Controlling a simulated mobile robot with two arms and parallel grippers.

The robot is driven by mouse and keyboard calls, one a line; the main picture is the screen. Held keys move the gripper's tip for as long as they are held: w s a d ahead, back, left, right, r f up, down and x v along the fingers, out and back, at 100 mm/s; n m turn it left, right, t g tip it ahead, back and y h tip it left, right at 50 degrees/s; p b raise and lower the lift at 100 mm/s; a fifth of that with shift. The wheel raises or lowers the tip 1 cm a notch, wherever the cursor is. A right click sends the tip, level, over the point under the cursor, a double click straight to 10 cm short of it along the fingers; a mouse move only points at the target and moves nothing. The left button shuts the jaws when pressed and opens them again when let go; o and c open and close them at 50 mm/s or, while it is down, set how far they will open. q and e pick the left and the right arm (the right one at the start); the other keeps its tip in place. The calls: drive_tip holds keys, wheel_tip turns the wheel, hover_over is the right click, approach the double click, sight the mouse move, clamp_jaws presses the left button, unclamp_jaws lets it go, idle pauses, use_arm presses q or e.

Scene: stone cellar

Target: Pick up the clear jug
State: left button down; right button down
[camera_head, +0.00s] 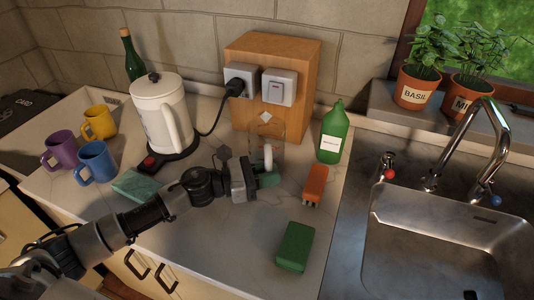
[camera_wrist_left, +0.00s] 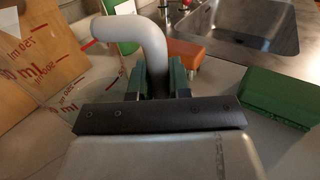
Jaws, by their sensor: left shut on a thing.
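The clear jug (camera_head: 268,155) is see-through with a white handle and stands in front of the wooden socket block, partly behind my left gripper (camera_head: 265,178). In the left wrist view the jug (camera_wrist_left: 62,85) fills the left side with red measuring marks, and its white curved handle (camera_wrist_left: 138,35) runs down between the fingers. My left gripper (camera_wrist_left: 160,82) is shut on that handle. I cannot tell whether the jug's base touches the counter. My right gripper is not in view.
The wooden block (camera_head: 275,50) with sockets is close behind the jug. A green bottle (camera_head: 333,135), orange brush (camera_head: 314,185) and green sponge (camera_head: 295,246) are to the right. A white kettle (camera_head: 160,110), several mugs (camera_head: 97,160) and a teal cloth (camera_head: 137,185) are left. The sink (camera_head: 440,240) is far right.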

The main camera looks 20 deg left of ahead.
sight(269, 157)
use_arm(q)
drive_tip(key=shift+r, duration=0.2)
wheel_tip(269, 157, up, 10)
drive_tip(key=shift+f+p, duration=0.1)
drive_tip(key=shift+p, duration=0.2)
drive_tip(key=shift+f, duration=0.1)
idle(0.5)
